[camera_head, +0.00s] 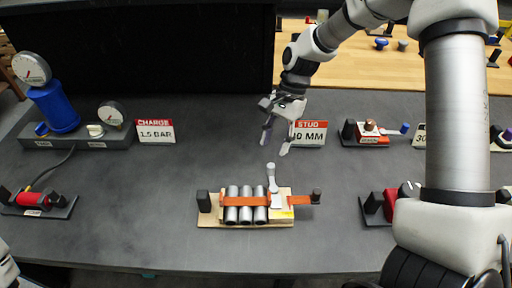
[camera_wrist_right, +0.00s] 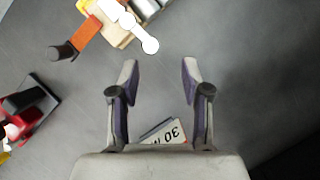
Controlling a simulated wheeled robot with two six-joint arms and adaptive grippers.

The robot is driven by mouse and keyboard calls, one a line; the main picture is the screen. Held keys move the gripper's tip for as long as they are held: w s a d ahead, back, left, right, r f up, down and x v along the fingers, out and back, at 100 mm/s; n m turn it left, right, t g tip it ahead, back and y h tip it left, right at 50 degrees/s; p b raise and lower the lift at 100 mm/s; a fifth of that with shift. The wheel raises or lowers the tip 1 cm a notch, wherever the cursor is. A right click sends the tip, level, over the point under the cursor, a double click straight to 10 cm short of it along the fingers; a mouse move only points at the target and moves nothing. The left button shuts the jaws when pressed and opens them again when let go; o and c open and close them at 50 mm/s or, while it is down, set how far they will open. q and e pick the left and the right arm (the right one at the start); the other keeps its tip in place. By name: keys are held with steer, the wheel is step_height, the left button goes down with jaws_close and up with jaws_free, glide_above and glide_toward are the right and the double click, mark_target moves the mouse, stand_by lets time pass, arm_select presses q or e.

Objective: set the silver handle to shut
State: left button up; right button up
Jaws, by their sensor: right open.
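The silver handle (camera_head: 272,178) stands up from a buckle on an orange strap (camera_head: 235,199). The strap runs over several silver cylinders (camera_head: 246,214) on a light wooden base (camera_head: 211,218). In the right wrist view the handle (camera_wrist_right: 130,24) is at the top, its round end pointing toward the gripper. My right gripper (camera_head: 275,143) is open and empty, above and behind the handle, apart from it. Its two spread fingers also show in the right wrist view (camera_wrist_right: 159,70), with bare table between them. My left gripper is not in view.
A red-topped "STUD" sign (camera_head: 310,132) stands close behind my right gripper. A "CHARGE" sign (camera_head: 156,131), gauge with blue cylinder (camera_head: 58,108), and red devices (camera_head: 371,134) stand around. The grey table (camera_head: 150,190) is clear beside the wooden base.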

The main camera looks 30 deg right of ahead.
mark_target(271, 165)
steer(key=s+f, duration=0.1)
steer(key=a+f, duration=0.1)
steer(key=s+f, duration=0.1)
steer(key=shift+s+a+f, duration=0.25)
steer(key=shift+s+a, duration=0.1)
steer(key=shift+a, duration=0.05)
steer(key=shift+w+a+f, duration=0.1)
steer(key=shift+a+f, duration=0.1)
steer(key=shift+f, duration=0.4)
steer(key=shift+w+a+f, duration=0.1)
steer(key=shift+a+f, duration=0.05)
steer(key=shift+f, duration=0.45)
steer(key=shift+w+a+f, duration=0.1)
steer(key=shift+w+f, duration=0.1)
steer(key=shift+f, duration=0.05)
steer(key=shift+s, duration=0.15)
steer(key=shift+s+r, duration=0.15)
steer(key=c, duration=0.5)
jaws_close()
